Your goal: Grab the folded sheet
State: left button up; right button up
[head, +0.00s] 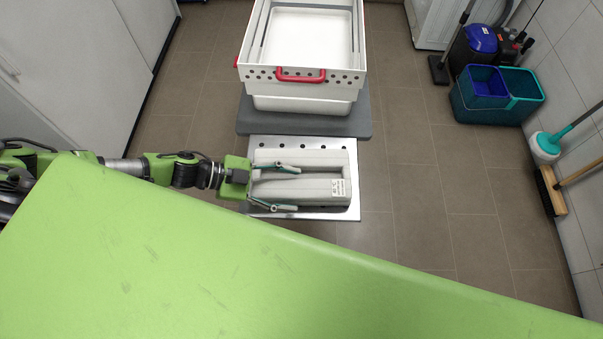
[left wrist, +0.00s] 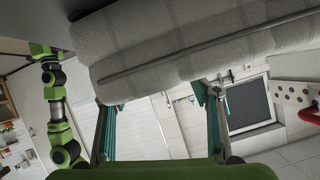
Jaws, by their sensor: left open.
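The folded sheet (head: 325,162) is a pale grey-white bundle with a small printed label at its right end. It lies on a perforated metal tray (head: 350,211) in the head view. My left gripper (head: 285,187) comes in from the left at the sheet's left end. Its two fingers are spread and point right, appearing over the sheet from above. In the left wrist view the sheet (left wrist: 190,42) fills the top, and the open gripper (left wrist: 160,98) has nothing between its fingers. Contact with the sheet cannot be told. My right gripper is not in view.
A white bin with red handles (head: 300,90) stands on a grey platform (head: 364,118) just beyond the tray. A teal and blue bucket (head: 497,103) and brooms stand along the right wall. White cabinets (head: 75,60) are at the left. The tiled floor right of the tray is clear.

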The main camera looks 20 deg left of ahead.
pick_arm(q)
jog(key=x, duration=0.2)
jog(key=shift+w+d, duration=0.25)
jog(key=shift+w+d+f+p, duration=0.15)
jog(key=shift+d+f+p, duration=0.15)
jog(key=shift+d, duration=0.1)
jog(key=c, duration=0.5)
jog(key=shift+a, duration=0.1)
jog(key=c, duration=0.9)
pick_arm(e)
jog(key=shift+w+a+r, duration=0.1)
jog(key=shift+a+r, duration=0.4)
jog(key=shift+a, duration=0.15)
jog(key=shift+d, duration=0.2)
